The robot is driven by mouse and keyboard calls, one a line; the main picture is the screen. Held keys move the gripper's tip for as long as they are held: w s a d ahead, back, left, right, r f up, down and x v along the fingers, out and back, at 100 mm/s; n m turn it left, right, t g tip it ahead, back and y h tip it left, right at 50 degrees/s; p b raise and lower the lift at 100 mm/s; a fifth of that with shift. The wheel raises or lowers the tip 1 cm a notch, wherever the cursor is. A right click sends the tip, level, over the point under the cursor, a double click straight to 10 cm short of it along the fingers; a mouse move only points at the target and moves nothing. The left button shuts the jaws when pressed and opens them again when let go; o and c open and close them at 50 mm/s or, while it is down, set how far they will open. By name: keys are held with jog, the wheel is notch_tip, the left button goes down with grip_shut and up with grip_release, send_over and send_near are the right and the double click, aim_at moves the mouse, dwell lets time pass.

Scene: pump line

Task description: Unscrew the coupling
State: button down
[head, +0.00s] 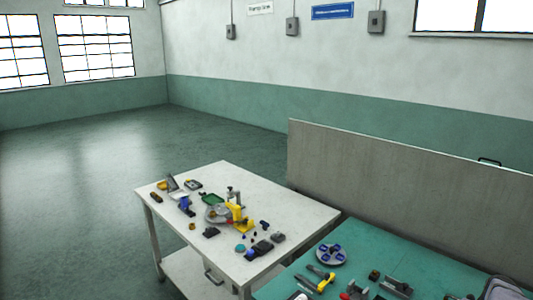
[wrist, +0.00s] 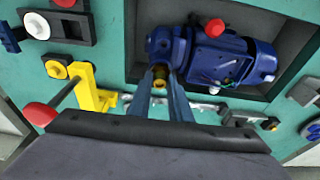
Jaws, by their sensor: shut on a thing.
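In the wrist view my gripper (wrist: 160,74) reaches up the picture with its two fingertips close together at the lower left of a blue pump (wrist: 212,52). A small brass-yellow piece, which looks like the coupling (wrist: 159,84), shows between the fingers, and the gripper is shut on it. The fingers hide most of the coupling, and I cannot tell how far it is threaded. The pump has a red cap (wrist: 214,28) and lies in a dark recess (wrist: 140,40). The head view does not show my gripper or the coupling.
In the wrist view a yellow bracket (wrist: 88,92) and a red knob (wrist: 40,114) stand left of the gripper. Metal tools (wrist: 200,107) lie just right of the fingers. The head view shows a cluttered white table (head: 290,205) and a teal bench (head: 372,240).

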jog(key=n, duration=0.3)
jog(key=shift+d+n+y, duration=0.1)
jog(key=shift+n+y, duration=0.2)
jog(key=shift+n, duration=0.1)
jog(key=shift+s+n+t+y+b, duration=0.1)
jog(key=shift+n+t+y+b, duration=0.3)
jog(key=shift+n, duration=1.2)
jog(key=c, duration=1.8)
grip_release()
jog(key=shift+c, duration=0.2)
jog(key=shift+w+p+v, duration=0.25)
jog(key=shift+p+v, duration=0.45)
jog(key=shift+v, duration=0.4)
jog(key=shift+w+p+v, duration=0.2)
jog(key=shift+p+v, duration=0.45)
jog(key=shift+v, duration=0.5)
jog(key=shift+d+r, duration=0.1)
